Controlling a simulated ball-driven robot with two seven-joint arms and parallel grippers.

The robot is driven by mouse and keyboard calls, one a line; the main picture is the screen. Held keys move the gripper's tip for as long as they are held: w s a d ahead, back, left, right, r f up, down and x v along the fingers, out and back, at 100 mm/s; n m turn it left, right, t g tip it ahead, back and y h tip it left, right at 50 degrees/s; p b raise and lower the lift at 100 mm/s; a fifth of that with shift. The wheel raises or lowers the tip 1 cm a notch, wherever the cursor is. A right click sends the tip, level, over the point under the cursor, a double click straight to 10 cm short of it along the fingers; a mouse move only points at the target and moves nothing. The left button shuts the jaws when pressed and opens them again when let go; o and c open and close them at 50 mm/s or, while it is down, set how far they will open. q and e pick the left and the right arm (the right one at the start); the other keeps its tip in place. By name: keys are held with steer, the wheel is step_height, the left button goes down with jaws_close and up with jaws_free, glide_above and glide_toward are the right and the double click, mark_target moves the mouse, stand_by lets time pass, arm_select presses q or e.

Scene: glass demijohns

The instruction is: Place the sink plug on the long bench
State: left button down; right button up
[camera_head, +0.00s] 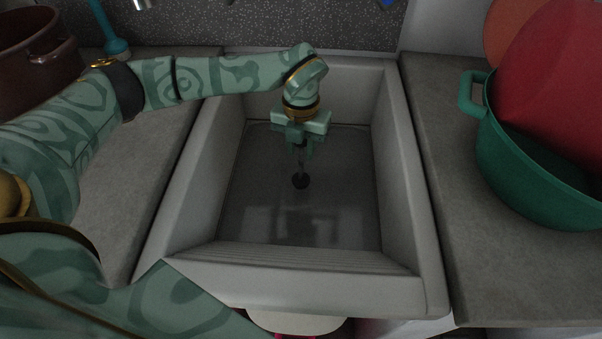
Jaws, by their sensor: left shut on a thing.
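My left gripper (301,150) reaches down into the sink (410,190) and points at its floor. Its jaws are shut on the sink plug (300,181), a small dark round piece with a thin stem rising between the fingers. The plug hangs at or just above the sink floor; I cannot tell whether it touches. Grey worktops flank the sink, one on the left (135,200) and one on the right (455,230). I cannot tell which is the long bench. My right gripper is not in view.
A green pot (530,175) with a red vessel (555,90) leaning in it stands on the right worktop. A brown pot (40,65) and a teal-handled tool (115,40) are at the back left. The right worktop's front is bare. The sink's raised walls surround my gripper.

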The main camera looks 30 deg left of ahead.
arm_select(q)
step_height(320, 180, up, 2)
steer(key=shift+r+p, duration=0.25)
steer(key=shift+p, duration=0.6)
steer(key=shift+f, duration=0.2)
